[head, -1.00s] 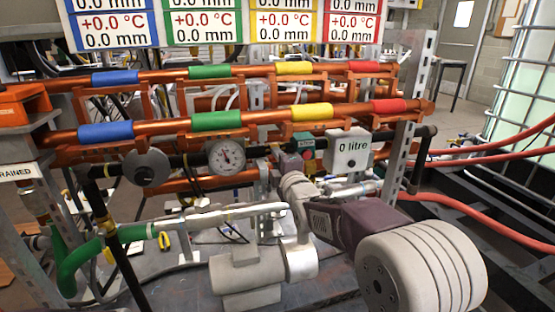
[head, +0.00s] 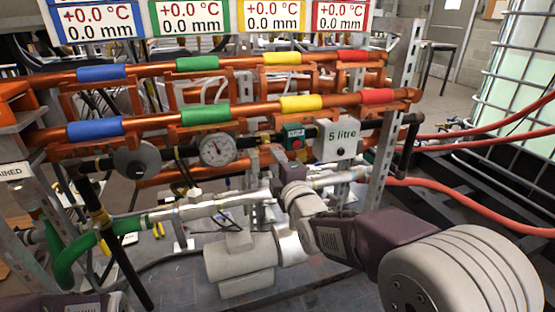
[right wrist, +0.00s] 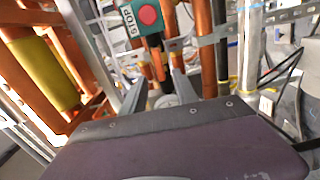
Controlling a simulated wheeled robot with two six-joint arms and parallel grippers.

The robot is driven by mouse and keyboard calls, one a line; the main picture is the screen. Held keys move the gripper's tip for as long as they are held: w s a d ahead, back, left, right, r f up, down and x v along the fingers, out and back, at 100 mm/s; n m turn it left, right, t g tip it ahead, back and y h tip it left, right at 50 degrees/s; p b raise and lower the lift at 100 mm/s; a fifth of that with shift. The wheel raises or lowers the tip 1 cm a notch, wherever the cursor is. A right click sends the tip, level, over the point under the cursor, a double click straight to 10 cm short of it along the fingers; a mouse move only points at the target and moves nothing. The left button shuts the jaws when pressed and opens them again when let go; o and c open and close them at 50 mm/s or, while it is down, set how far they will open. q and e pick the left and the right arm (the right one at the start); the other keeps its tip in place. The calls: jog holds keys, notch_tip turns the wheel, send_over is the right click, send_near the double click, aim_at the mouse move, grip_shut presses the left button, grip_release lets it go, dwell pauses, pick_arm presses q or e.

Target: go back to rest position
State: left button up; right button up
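My right arm comes in from the lower right in the head view. Its gripper (head: 268,158) points at the red and green STOP switch box (head: 294,138), just short of it or beneath it. In the right wrist view, the two grey fingers (right wrist: 157,90) stand apart with no object held between them, and the STOP box (right wrist: 147,17) with its red button shows just beyond their tips.
Orange pipes with coloured bands run across the rack. A dial gauge (head: 217,149), a grey pump (head: 238,262) and a green hose (head: 66,262) sit around the gripper. A red hose (head: 470,200) lies at right. An upright steel post (head: 398,100) stands right of the counter box.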

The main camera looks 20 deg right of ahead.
jog(key=shift+s, duration=0.75)
jog(key=s+f+m+g+p, duration=0.9)
jog(key=s+f+g, duration=0.35)
jog(key=f, duration=0.55)
jog(key=s+f+m+g+b, duration=0.2)
jog(key=s+f+m+g, duration=0.2)
jog(key=s+m, duration=0.55)
notch_tip(320, 180, up, 38)
jog(key=s+p, duration=0.1)
jog(key=p, duration=3.7)
jog(key=shift+d+r, duration=0.2)
jog(key=shift+d, duration=0.1)
